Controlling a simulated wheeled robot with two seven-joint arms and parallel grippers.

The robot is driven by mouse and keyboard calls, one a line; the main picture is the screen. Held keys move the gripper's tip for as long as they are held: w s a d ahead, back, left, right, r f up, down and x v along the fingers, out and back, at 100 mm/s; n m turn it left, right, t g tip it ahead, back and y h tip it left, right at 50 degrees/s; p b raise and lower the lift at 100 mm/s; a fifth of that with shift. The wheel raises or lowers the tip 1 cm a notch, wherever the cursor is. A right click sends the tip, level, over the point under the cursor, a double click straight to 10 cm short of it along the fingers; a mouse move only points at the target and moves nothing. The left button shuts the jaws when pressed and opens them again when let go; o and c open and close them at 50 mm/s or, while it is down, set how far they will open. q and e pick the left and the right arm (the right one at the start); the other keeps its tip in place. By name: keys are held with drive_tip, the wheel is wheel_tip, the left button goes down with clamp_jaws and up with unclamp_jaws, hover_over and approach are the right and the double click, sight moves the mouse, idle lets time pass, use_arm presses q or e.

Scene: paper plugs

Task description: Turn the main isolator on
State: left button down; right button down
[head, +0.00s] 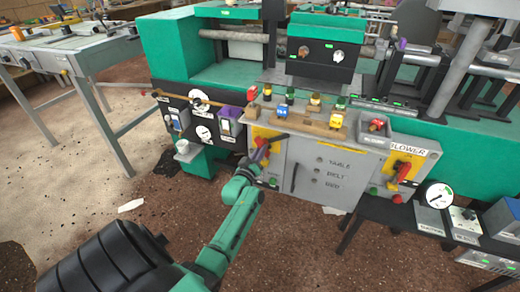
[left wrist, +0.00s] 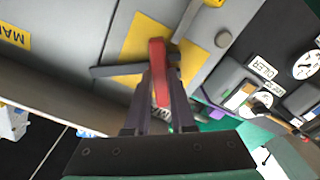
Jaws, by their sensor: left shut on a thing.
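The main isolator is a red handle on a yellow plate (head: 266,132) at the upper left of the grey cabinet front. In the left wrist view the red handle (left wrist: 158,68) stands between my fingers, in front of the yellow plate (left wrist: 145,38). My left gripper (head: 261,152) is at this handle and shut on it; it hides most of the handle in the head view. A yellow label (left wrist: 14,37) with partly visible lettering "MA" shows in the left wrist view. My right gripper is not in view.
A second red handle (head: 403,171) on a yellow plate sits at the cabinet's right, under a BLOWER label (head: 407,149). A black panel with gauges (head: 203,132) is at the left. A round gauge (head: 438,195) stands lower right.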

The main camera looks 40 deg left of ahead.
use_arm(q)
drive_tip(key=shift+f+m+p, duration=0.15)
drive_tip(key=shift+m+p, duration=0.55)
drive_tip(key=shift+m, duration=2.5)
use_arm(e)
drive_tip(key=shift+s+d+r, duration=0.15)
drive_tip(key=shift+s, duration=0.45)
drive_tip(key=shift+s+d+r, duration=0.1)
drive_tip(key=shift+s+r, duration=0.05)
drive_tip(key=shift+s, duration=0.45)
use_arm(q)
drive_tip(key=c, duration=0.8)
unclamp_jaws()
drive_tip(key=shift+o, duration=0.2)
drive_tip(key=p+v, duration=0.2)
drive_tip(key=v, duration=1.2)
drive_tip(key=shift+s+d+p, duration=0.2)
drive_tip(key=shift+s+p, duration=0.1)
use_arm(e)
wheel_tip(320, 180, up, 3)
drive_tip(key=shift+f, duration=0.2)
